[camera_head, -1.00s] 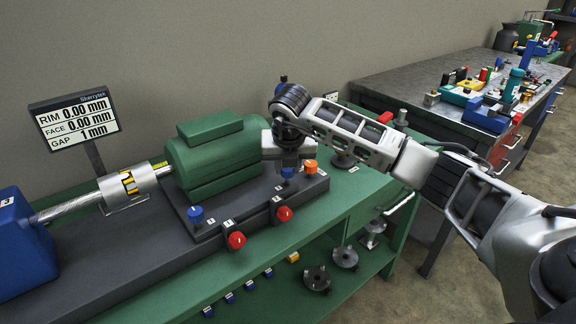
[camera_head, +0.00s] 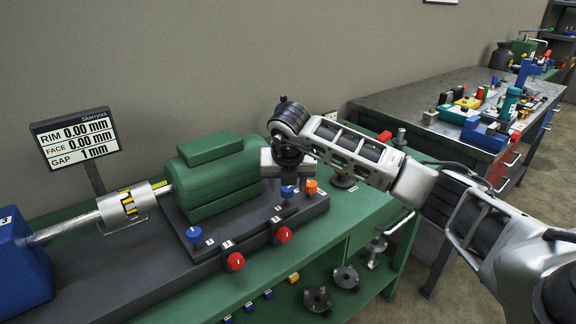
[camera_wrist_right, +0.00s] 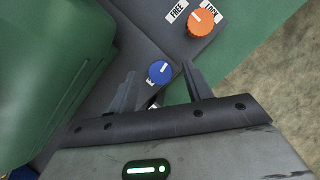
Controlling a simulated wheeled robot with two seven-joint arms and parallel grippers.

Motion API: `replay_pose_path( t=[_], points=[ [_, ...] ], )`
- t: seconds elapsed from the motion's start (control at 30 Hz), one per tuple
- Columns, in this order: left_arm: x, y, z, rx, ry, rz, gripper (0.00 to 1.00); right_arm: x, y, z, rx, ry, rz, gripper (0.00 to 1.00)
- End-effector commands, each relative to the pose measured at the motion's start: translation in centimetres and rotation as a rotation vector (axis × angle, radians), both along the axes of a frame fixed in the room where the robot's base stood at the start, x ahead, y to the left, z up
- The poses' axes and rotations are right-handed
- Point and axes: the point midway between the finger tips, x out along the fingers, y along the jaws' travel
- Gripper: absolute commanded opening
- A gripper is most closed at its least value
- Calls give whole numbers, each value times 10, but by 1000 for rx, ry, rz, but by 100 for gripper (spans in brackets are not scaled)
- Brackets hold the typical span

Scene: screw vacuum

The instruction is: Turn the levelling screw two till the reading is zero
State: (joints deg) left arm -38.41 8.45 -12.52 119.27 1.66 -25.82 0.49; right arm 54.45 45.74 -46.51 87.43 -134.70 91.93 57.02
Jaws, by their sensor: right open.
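A blue levelling screw knob (camera_head: 287,192) stands on the dark base right of the green motor (camera_head: 219,174). My right gripper (camera_head: 287,180) points down over this knob. In the right wrist view the knob (camera_wrist_right: 159,71) shows between the open fingers (camera_wrist_right: 160,76), with a gap on each side; its number label is mostly hidden. Another blue knob (camera_head: 194,235) sits at the base's front left corner. My left gripper is out of view.
An orange FREE/LOCK knob (camera_head: 311,187) stands close beside the blue knob. Two red knobs (camera_head: 235,261) (camera_head: 284,234) stick out along the base's front. A shaft coupling (camera_head: 129,203) lies left of the motor. A grey bench (camera_head: 400,107) with tools stands behind right.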

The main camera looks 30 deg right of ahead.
Motion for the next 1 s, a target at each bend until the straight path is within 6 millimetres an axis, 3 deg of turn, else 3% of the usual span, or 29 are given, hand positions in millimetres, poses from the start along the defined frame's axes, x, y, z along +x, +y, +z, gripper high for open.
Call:
replay_pose_path(
  t=[0.6, 0.8, 1.0],
  points=[
    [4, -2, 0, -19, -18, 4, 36, -43, 25, 122, 0, -4, 1, 50],
    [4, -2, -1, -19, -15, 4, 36, -49, 29, 138, 0, -1, -1, 50],
    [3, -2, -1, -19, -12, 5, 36, -50, 29, 141, 0, 0, -1, 50]
  ],
)
